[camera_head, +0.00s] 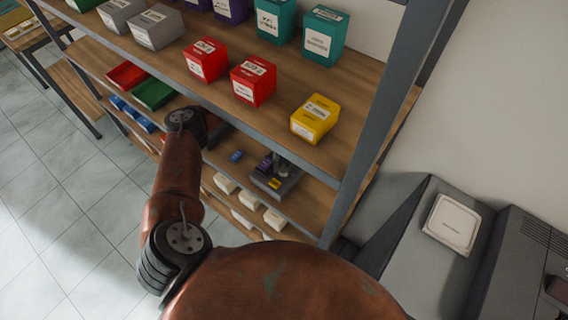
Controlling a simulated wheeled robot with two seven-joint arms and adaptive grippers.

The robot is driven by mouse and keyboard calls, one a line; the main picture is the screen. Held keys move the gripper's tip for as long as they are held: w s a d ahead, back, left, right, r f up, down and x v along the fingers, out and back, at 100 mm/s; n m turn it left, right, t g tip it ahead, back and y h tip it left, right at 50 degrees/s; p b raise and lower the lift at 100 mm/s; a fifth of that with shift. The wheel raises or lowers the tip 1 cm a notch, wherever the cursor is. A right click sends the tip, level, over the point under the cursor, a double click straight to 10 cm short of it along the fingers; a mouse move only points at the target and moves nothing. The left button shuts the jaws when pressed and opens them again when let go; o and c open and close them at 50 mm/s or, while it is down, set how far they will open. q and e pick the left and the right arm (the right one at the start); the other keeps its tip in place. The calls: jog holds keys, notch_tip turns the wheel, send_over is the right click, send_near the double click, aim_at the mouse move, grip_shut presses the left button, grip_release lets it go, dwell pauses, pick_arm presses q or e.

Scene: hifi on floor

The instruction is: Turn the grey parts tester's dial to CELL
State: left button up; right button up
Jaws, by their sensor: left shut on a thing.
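The grey parts tester (262,181) sits on a lower wooden shelf, below the shelf with the coloured boxes. It has a dark purple patch and a yellow patch on its top. My left arm comes in from the left, bends and reaches in under the upper shelf. My left gripper (282,170) points down at the right part of the tester and is shut on its dial. The fingers and the shelf edge hide the dial, so its setting and the CELL mark cannot be read. My right gripper is not in view.
The upper shelf (290,98) overhangs the tester, with red boxes (254,82) and a yellow box (316,118). A grey shelf post (385,105) stands to the right. White bins (225,183) line the front below. A small blue thing (236,157) lies left of the tester.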

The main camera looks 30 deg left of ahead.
pick_arm(q)
jog(key=o, duration=0.9)
jog(key=shift+n, duration=0.3)
